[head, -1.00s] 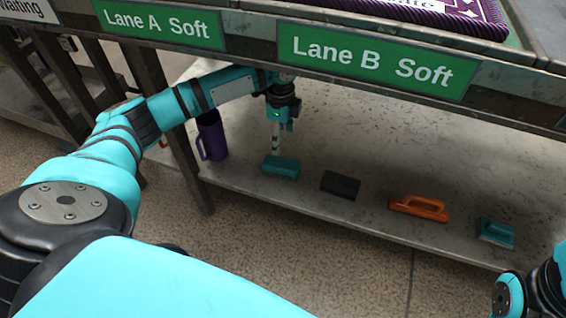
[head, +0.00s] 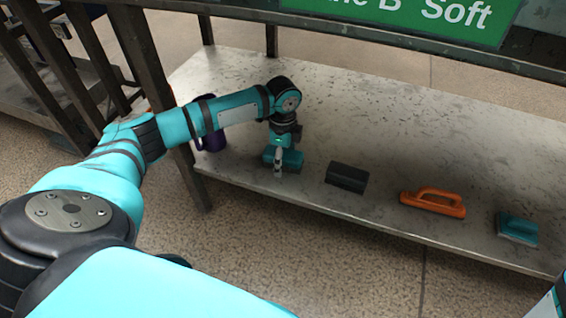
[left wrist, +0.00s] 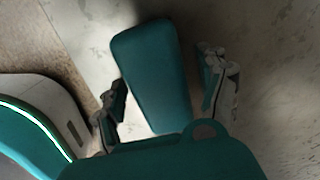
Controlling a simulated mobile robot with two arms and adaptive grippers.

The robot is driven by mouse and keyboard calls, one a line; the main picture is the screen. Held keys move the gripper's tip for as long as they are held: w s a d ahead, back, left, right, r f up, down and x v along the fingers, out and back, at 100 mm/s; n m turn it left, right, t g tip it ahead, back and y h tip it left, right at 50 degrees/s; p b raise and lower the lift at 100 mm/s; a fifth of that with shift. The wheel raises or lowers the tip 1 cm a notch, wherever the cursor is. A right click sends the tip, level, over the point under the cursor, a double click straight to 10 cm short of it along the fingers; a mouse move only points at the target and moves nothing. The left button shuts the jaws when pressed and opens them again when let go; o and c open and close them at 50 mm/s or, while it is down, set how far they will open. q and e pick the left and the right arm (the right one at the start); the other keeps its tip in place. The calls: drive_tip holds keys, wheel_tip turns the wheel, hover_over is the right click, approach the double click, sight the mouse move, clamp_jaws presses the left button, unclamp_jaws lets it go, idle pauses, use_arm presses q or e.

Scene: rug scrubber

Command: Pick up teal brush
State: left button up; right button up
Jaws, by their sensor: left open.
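A teal brush (head: 294,159), a plain rounded block, lies on the grey lower shelf at its left part, partly covered by my gripper in the head view. My left gripper (head: 279,164) points down over it. In the left wrist view the teal brush (left wrist: 150,68) lies lengthwise between the two fingers of the open left gripper (left wrist: 164,92), one finger on each side. A gap shows on the right side; I cannot tell whether the left finger touches. My right gripper is out of view.
To the right on the shelf (head: 400,130) lie a black block (head: 347,177), an orange handled brush (head: 433,202) and another teal item with a grey base (head: 517,229). A purple mug (head: 211,138) stands behind my left forearm. The tabletop edge with a green sign (head: 420,15) overhangs.

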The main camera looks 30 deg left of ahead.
use_arm(q)
drive_tip(key=shift+c, duration=0.4)
drive_tip(key=c, duration=1.3)
